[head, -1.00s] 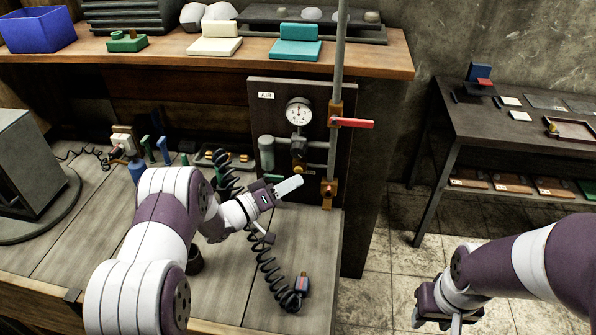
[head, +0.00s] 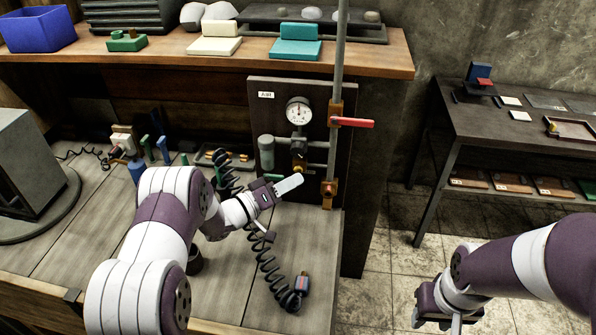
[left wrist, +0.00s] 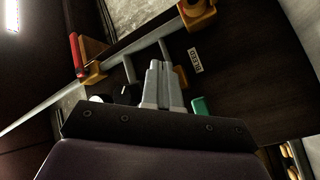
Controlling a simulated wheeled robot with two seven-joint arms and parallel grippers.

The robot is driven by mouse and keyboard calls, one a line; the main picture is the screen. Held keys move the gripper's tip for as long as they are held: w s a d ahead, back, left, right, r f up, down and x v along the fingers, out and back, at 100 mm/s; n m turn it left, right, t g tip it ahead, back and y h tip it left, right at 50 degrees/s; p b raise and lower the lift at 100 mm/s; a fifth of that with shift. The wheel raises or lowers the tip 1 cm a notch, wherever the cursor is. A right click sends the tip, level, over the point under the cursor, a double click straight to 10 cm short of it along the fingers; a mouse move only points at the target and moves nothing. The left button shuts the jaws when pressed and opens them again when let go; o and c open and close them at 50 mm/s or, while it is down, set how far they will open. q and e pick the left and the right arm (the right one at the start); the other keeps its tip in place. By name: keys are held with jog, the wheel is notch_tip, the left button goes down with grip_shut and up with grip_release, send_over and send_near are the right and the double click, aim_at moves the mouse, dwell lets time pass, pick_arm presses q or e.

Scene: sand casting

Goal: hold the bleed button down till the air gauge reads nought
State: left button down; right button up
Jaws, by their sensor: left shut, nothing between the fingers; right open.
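The air gauge (head: 299,111) is a round white dial on a dark upright panel (head: 340,185). Its needle is too small to read surely. Below it on the pipes is a small brass-coloured fitting (head: 299,167). In the left wrist view a BLEED label (left wrist: 195,60) sits beside a brass-coloured piece (left wrist: 181,76), partly hidden by my fingers. I cannot clearly pick out the button or tell whether it is touched. My left gripper (head: 298,181) is shut and empty, its tips just below the fitting; it also shows in the left wrist view (left wrist: 160,66). My right gripper (head: 440,320) is open, low at right.
A red valve lever (head: 352,122) sticks out right of the gauge. A black coiled hose (head: 268,265) hangs beside my left forearm over the workbench (head: 225,290). A shelf (head: 370,62) runs above the panel. A dark side table (head: 520,138) stands at right beyond open floor.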

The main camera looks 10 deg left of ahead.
pick_arm(q)
jog(key=shift+w, duration=0.25)
jog(key=shift+w+b, duration=0.3)
jog(key=shift+w, duration=0.15)
dwell(0.5)
jog(key=shift+s, duration=0.1)
dwell(1.6)
jog(key=shift+s+p, duration=0.45)
jog(key=shift+s, duration=0.35)
jog(key=s+p, duration=0.2)
jog(key=s, duration=0.3)
